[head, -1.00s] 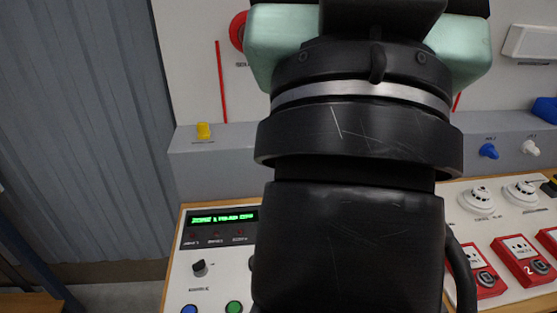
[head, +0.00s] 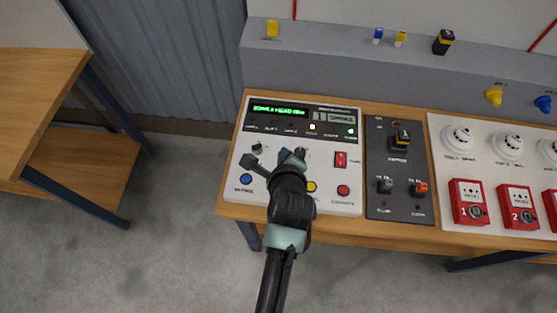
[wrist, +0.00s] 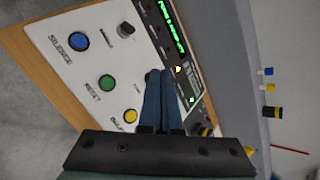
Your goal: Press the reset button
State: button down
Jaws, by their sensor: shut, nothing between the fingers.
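The reset button (wrist: 106,82) is a round green button on the white control panel (wrist: 60,22), labelled RESET. In the wrist view it lies between the blue silence button (wrist: 78,39) and a yellow button (wrist: 130,115). In the head view my arm hides the green button. My gripper (wrist: 158,74) is shut and empty, its blue fingers side by side. In the wrist view its tips appear to the right of the green button, near the dark display strip. In the head view my gripper (head: 291,156) is over the panel (head: 335,201). I cannot tell its height above the panel.
A red rocker switch (head: 341,160) and a red button (head: 343,190) are on the panel's right part. A dark panel (head: 385,152) with knobs and red call points (head: 468,203) stand farther right. A wooden table (head: 40,90) is at left. Grey floor is free in front.

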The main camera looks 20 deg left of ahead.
jog(key=shift+s+a+f+m+g, duration=0.15)
jog(key=shift+s+f+m+g, duration=0.25)
jog(key=shift+s+f, duration=0.55)
jog(key=shift+w+f, duration=0.1)
notch_tip(320, 180, down, 7)
jog(key=b, duration=0.7)
jog(key=shift+b, duration=0.35)
jog(key=shift+f+b, duration=0.4)
jog(key=shift+f, duration=0.4)
jog(key=shift+f, duration=0.15)
jog(key=shift+f, duration=0.25)
